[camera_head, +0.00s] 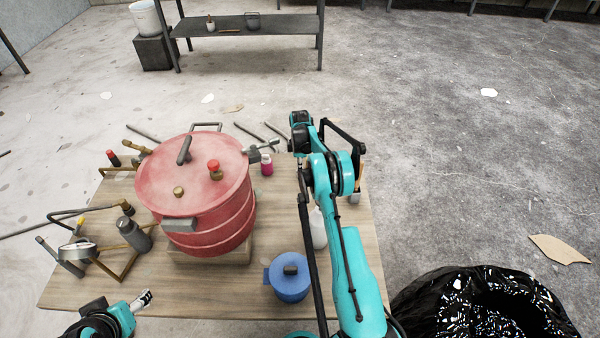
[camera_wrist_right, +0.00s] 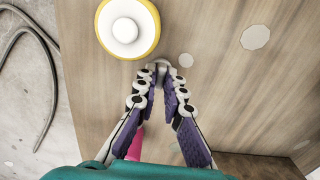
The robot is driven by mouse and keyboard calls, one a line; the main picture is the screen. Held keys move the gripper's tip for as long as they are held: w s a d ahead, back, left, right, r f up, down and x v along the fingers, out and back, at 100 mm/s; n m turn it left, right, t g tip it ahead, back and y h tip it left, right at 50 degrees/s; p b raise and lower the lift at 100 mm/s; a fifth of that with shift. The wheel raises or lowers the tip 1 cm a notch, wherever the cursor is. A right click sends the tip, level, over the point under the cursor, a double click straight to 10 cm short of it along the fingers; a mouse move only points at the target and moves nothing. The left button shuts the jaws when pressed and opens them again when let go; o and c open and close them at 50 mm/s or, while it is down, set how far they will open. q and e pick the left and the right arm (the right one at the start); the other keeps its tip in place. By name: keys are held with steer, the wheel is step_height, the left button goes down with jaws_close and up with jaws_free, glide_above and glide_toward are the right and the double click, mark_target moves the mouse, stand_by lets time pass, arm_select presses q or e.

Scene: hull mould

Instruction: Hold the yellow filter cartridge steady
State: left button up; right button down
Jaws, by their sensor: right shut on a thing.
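In the right wrist view a round yellow thing with a white top, which looks like the filter cartridge (camera_wrist_right: 149,43), stands on the table at the upper left, seen from above. My right gripper (camera_wrist_right: 161,74) points down at the table. Its purple-padded fingers close to a narrow gap around a small grey thing (camera_wrist_right: 162,68), mostly hidden by the tips. The yellow rim lies just beyond the tips, to their left. In the head view I cannot see the cartridge; my right arm covers that part. My left gripper (camera_head: 142,299) is low at the left, beside the table's front edge, too small to read.
A large red drum (camera_head: 205,195) fills the table's (camera_head: 345,285) middle left. A pink bottle (camera_head: 267,165), blue canister (camera_head: 290,277) and white bottle (camera_head: 318,230) stand near my right arm. A grey flask (camera_head: 133,236) is at left. A black bag (camera_head: 480,305) lies right.

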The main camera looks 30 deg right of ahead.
steer(key=shift+f, duration=0.45)
arm_select(q)
steer(key=shift+f, duration=0.15)
arm_select(e)
steer(key=shift+r, duration=0.2)
steer(key=shift+f, duration=0.1)
steer(key=c, duration=2.1)
jaws_free()
steer(key=shift+f, duration=0.1)
steer(key=o, duration=0.5)
arm_select(q)
step_height(320, 180, up, 4)
steer(key=p, duration=0.4)
arm_select(e)
step_height(320, 180, up, 12)
steer(key=shift+r, duration=0.2)
